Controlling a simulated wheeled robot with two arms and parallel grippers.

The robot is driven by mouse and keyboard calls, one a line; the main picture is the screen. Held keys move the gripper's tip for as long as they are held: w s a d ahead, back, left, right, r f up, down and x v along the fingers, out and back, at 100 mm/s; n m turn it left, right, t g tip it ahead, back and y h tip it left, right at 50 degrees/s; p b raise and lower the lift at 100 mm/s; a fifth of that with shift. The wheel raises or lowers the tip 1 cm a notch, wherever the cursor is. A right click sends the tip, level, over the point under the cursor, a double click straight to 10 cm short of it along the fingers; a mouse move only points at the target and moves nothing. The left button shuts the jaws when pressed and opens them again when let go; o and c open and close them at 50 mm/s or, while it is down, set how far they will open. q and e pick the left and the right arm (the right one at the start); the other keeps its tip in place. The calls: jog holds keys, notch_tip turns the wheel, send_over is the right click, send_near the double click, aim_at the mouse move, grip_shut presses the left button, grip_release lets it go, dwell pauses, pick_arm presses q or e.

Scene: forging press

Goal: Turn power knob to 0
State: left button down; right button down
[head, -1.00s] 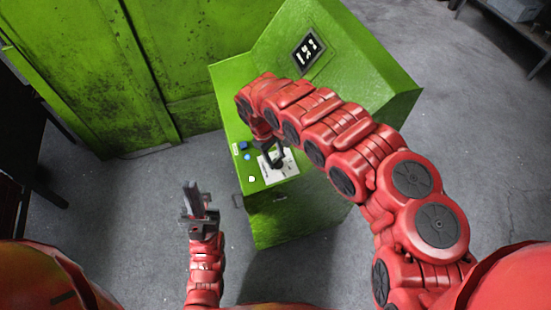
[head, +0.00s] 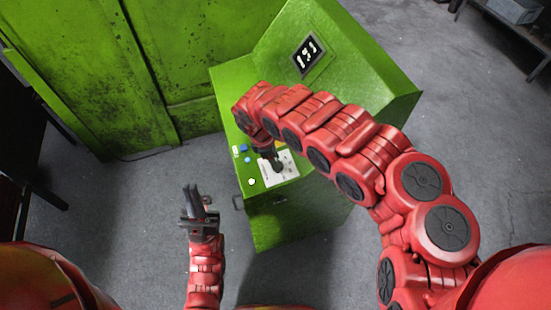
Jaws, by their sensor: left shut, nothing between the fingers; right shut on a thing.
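The power knob (head: 279,168) is a small dark knob on a white dial plate (head: 284,178) on the ledge of the green control console (head: 272,215). My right arm reaches over the console from the right. My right gripper (head: 275,162) points down and is shut on the knob; it hides part of the knob, and the knob's pointer and dial marks are too small to read. The display (head: 307,55) on the sloped panel shows white digits that I cannot read surely. My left gripper (head: 192,190) is shut and empty, apart from the console at its left.
Small buttons, including a blue one (head: 243,148) and a pale one (head: 252,182), sit left of the dial plate. A green press wall (head: 90,80) stands behind at left. Grey floor (head: 130,210) is free around my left gripper.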

jog(key=shift+n, duration=0.5)
jog(key=shift+c, duration=1.6)
grip_release()
jog(key=b+v, duration=0.1)
jog(key=v, duration=1.6)
jog(key=shift+r, duration=0.2)
jog(key=shift+s, duration=0.15)
